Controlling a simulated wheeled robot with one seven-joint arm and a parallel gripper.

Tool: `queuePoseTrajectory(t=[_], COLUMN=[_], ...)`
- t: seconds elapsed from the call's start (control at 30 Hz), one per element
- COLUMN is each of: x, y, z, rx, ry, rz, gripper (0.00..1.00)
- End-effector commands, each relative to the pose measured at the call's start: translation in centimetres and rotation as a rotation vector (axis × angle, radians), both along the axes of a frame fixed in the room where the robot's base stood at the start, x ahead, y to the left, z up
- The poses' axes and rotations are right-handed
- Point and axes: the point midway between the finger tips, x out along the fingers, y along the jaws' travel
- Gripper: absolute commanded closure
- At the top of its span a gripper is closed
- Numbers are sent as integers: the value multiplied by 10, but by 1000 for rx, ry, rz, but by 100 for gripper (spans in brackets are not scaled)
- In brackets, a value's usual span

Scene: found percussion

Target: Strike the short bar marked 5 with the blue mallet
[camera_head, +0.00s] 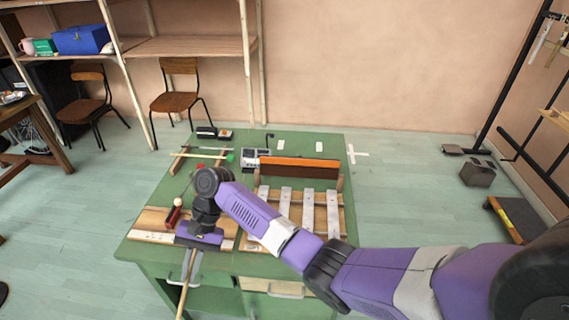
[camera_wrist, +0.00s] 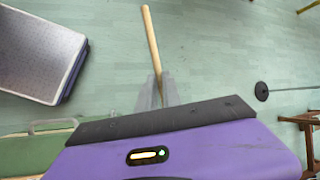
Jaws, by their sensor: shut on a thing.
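My gripper (camera_head: 191,258) hangs over the table's front left edge, shut on a light wooden stick (camera_head: 184,292). The stick also shows in the wrist view (camera_wrist: 151,45), reaching away from between the fingers. No mallet head shows on it in either view, so its colour cannot be told. Several silver bars (camera_head: 307,209) lie side by side on a wooden frame on the right of the green table (camera_head: 215,140). My arm crosses in front of part of them. The marks on the bars are too small to read, so the bar marked 5 cannot be picked out. My gripper is left of the bars, apart from them.
An orange-brown board (camera_head: 299,163) stands behind the bars. A green-headed stick (camera_head: 229,157) rests on a rack at the back left. A grey device (camera_head: 257,156) sits behind the bars. A pale ball (camera_head: 178,202) and a red block (camera_head: 173,215) are left of my wrist.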

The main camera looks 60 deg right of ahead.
Motion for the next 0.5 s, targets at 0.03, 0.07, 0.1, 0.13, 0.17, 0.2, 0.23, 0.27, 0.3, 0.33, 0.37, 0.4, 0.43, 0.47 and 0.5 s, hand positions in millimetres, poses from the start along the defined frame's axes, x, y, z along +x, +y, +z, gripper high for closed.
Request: queuePoseTrajectory(t=[0.03, 0.07, 0.1, 0.13, 0.17, 0.2, 0.23, 0.27, 0.3, 0.33, 0.37, 0.4, 0.43, 0.47, 0.5], x=[6, 10, 14, 16, 18, 19, 20, 20, 17, 15, 12, 7, 2, -4, -12], y=[-15, -24, -38, -49, -60, -76, -90, -103, -122, -136, -151, -170, -184, -199, -218], z=[9, 14, 21, 26, 31, 38, 44, 49, 57, 62, 68, 75, 80, 86, 92], rx=[30, 44, 63, 75, 87, 103, 113, 122, 134, 139, 146, 151, 153, 155, 155], ry=[-16, -26, -41, -54, -69, -88, -106, -125, -148, -169, -191, -219, -240, -262, -293], rz=[-126, -200, -300, -376, -451, -554, -631, -708, -812, -887, -959, -1055, -1124, -1192, -1276], gripper=[100, 100, 100, 100, 100, 100, 100, 100, 100, 100, 100, 100, 100, 100, 100])
